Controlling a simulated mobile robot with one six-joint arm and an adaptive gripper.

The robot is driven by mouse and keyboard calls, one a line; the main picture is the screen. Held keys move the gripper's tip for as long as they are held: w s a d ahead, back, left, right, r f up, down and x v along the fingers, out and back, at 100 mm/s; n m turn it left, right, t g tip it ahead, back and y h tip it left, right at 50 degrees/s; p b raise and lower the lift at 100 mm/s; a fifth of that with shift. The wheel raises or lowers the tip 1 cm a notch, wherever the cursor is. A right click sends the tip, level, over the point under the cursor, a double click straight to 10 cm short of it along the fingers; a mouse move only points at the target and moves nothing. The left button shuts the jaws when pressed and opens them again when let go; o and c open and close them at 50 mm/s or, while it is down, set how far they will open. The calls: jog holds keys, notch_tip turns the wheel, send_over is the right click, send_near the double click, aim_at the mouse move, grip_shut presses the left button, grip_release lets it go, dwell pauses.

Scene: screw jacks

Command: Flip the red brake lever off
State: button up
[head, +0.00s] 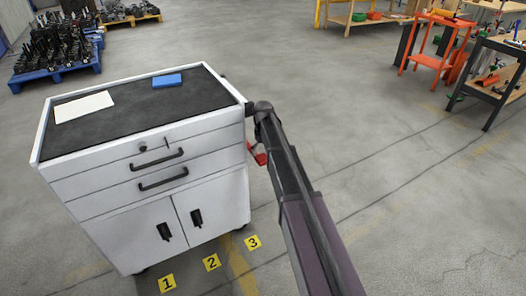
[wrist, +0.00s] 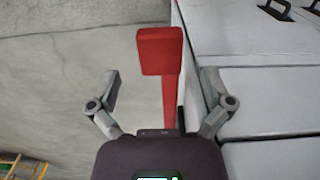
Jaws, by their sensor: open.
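The red brake lever (wrist: 161,52) shows in the wrist view as a flat red pad on a narrow red stem. It stands beside the side wall of the white cabinet (wrist: 262,88). My gripper (wrist: 160,85) is open, with one finger on each side of the lever's stem and apart from it; the stem's lower end is hidden behind the gripper body. In the head view a small part of the red lever (head: 257,155) shows at the cabinet's right side, partly hidden by my arm.
The white cabinet has a dark top with a white sheet (head: 84,107) and a blue block (head: 167,81) on it. Yellow floor markers (head: 212,262) lie in front. A blue pallet (head: 52,76) of dark parts and orange stands (head: 432,62) are farther back. The floor right of the cabinet is clear.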

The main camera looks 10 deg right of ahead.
jog(key=shift+r+p, duration=2.4)
jog(key=shift+r, duration=0.35)
jog(key=s+r+m+p, duration=0.1)
jog(key=s+r+p, duration=0.7)
jog(key=s, duration=0.4)
jog(key=s+r+m+p, duration=0.2)
jog(key=s+r+p, duration=0.6)
jog(key=s, duration=0.4)
jog(key=shift+w+a, duration=0.1)
jog(key=n+b, duration=0.3)
jog(key=b, duration=0.9)
send_over(262, 157)
notch_tip(262, 157, down, 12)
jog(key=shift+f, duration=0.2)
jog(key=shift+f+b, duration=0.15)
jog(key=shift+b, duration=0.2)
notch_tip(262, 157, down, 14)
jog(key=b, duration=1.3)
jog(key=shift+r, duration=0.25)
jog(key=shift+c, duration=0.2)
